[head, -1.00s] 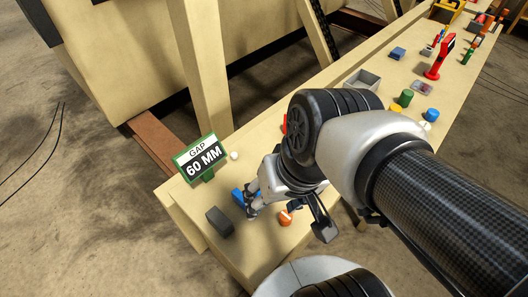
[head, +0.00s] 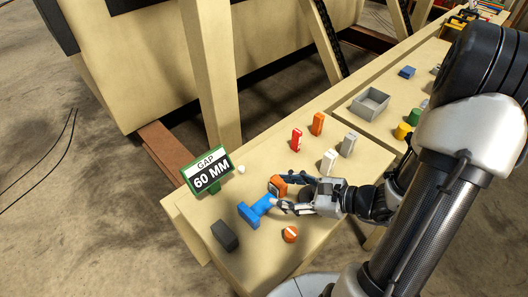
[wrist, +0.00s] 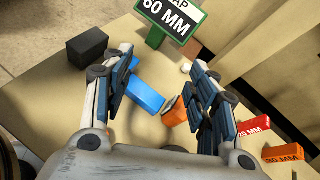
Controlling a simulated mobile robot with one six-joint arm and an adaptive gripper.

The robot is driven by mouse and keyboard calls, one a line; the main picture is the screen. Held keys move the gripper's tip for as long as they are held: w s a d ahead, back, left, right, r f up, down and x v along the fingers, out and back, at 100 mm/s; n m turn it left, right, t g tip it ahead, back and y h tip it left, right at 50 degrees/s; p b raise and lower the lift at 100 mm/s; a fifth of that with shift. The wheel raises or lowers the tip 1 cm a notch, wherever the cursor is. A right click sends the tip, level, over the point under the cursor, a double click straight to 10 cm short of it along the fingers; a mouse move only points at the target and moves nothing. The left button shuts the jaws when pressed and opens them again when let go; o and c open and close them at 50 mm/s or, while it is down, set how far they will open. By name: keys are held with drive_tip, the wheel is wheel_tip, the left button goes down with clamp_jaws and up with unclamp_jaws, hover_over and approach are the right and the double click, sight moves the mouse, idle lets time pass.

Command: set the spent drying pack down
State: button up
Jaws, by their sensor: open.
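My gripper (head: 280,193) is open, low over the near end of the bench, with its fingers pointing left in the head view. In the wrist view this orange piece (wrist: 175,112) shows between the fingers, closer to the right one; contact is hard to tell. A blue block-shaped piece (head: 258,209) lies just beyond the fingers and also shows in the wrist view (wrist: 146,92). No label shows which piece is the drying pack.
A green-framed "GAP 60 MM" sign (head: 207,171) and a black block (head: 225,236) stand beyond. An orange round piece (head: 290,234) lies nearby. Red (head: 297,140), orange (head: 318,123), grey (head: 348,143) and white (head: 329,160) blocks stand behind. A grey open box (head: 371,103) is farther back.

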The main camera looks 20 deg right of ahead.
sight(278, 180)
drive_tip(key=d+f+m+t+h, duration=0.3)
drive_tip(key=d+f+m, duration=0.3)
drive_tip(key=d, duration=0.1)
drive_tip(key=shift+m+h, duration=0.3)
drive_tip(key=shift+h, duration=0.1)
drive_tip(key=b+x, duration=0.2)
drive_tip(key=x, duration=0.9)
drive_tip(key=shift+w+a+f, duration=0.1)
drive_tip(key=shift+w+f, duration=0.1)
drive_tip(key=shift+w, duration=0.05)
drive_tip(key=b+x, duration=0.2)
drive_tip(key=x, duration=0.3)
drive_tip(key=shift+f, duration=0.25)
drive_tip(key=shift+c, duration=0.3)
clamp_jaws()
drive_tip(key=shift+r, duration=0.15)
